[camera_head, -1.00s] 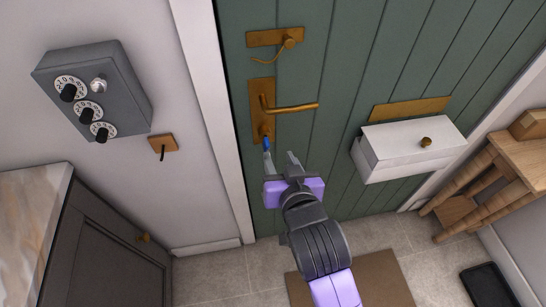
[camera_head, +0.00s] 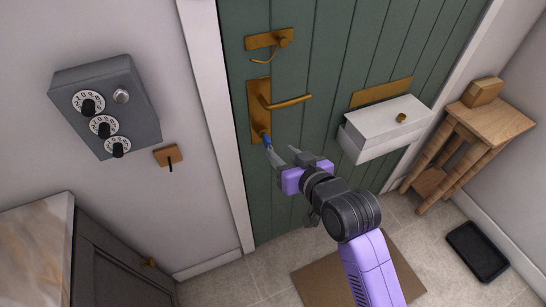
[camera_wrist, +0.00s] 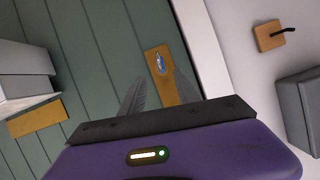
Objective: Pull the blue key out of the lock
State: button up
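The blue key (camera_head: 267,139) sits in the lock at the lower end of the brass handle plate (camera_head: 255,105) on the green door. In the wrist view the key (camera_wrist: 160,63) shows beyond and between my fingertips, in front of the brass plate (camera_wrist: 155,52). My gripper (camera_head: 281,150) is open and empty, just below and to the right of the key. Its left fingertip lies close under the key in the head view; I cannot tell whether they touch. Both grey fingers of my gripper (camera_wrist: 159,82) stand apart in the wrist view.
The brass lever handle (camera_head: 290,101) juts right above the lock. A white box (camera_head: 382,125) sticks out from the door to the right. A grey dial box (camera_head: 105,107) and a small brown hook plate (camera_head: 168,155) are on the left wall. A wooden stool (camera_head: 490,122) stands right.

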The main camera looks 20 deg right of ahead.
aim_at(270, 144)
jog(key=shift+x, duration=3.9)
jog(key=shift+a, duration=0.1)
jog(key=shift+c, duration=0.2)
grip_shut()
jog(key=shift+s+p, duration=0.2)
jog(key=shift+p, duration=0.1)
jog(key=shift+s+p, duration=0.45)
jog(key=shift+s, duration=0.9)
jog(key=shift+s, duration=0.1)
jog(key=s+p, duration=0.2)
jog(key=s, duration=0.6)
jog(key=shift+s, duration=0.35)
